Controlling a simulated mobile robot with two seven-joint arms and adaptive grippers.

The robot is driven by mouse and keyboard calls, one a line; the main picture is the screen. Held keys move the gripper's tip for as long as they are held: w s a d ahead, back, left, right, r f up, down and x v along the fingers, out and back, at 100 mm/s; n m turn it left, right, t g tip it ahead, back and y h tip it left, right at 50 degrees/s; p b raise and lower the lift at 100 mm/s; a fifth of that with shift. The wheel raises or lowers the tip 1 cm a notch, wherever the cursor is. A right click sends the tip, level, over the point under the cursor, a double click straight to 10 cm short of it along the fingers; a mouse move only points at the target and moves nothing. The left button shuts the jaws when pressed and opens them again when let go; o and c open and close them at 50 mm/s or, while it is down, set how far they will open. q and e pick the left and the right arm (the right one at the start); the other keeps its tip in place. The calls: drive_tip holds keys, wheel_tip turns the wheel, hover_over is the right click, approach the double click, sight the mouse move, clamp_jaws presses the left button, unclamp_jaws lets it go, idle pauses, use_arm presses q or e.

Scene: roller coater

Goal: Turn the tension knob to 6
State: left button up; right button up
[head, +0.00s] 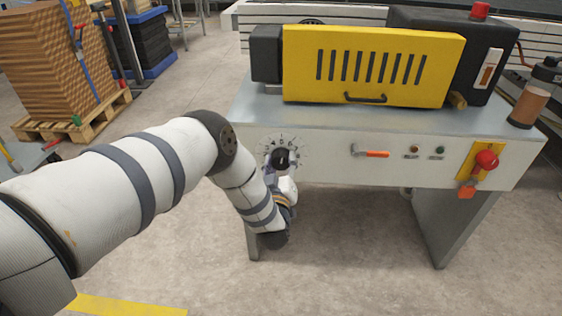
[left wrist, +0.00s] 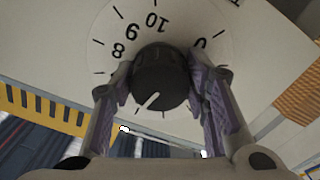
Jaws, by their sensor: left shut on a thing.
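The tension knob (head: 281,158) is a black round knob on a pale dial at the left of the machine's front panel. In the left wrist view the knob (left wrist: 162,72) sits between the two purple-padded fingers of my left gripper (left wrist: 160,88), which is shut on its sides. Its white pointer line slants toward the lower left of that view. The dial (left wrist: 176,22) shows 8, 9, 10 and 0 upside down or tilted; the fingers hide other numbers. I cannot read a number at the pointer. My right gripper is not in view.
The panel also has an orange-handled lever (head: 372,154), small buttons (head: 412,149) and a red knob on a yellow plate (head: 487,160). A yellow slotted cover (head: 370,66) stands on the machine top. A pallet with stacked cardboard (head: 62,62) is at the back left.

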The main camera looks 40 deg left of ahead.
use_arm(q)
drive_tip(key=shift+m, duration=1.6)
drive_tip(key=o, duration=1.1)
drive_tip(key=shift+o, duration=0.2)
drive_tip(key=v, duration=1.2)
drive_tip(key=shift+f, duration=0.1)
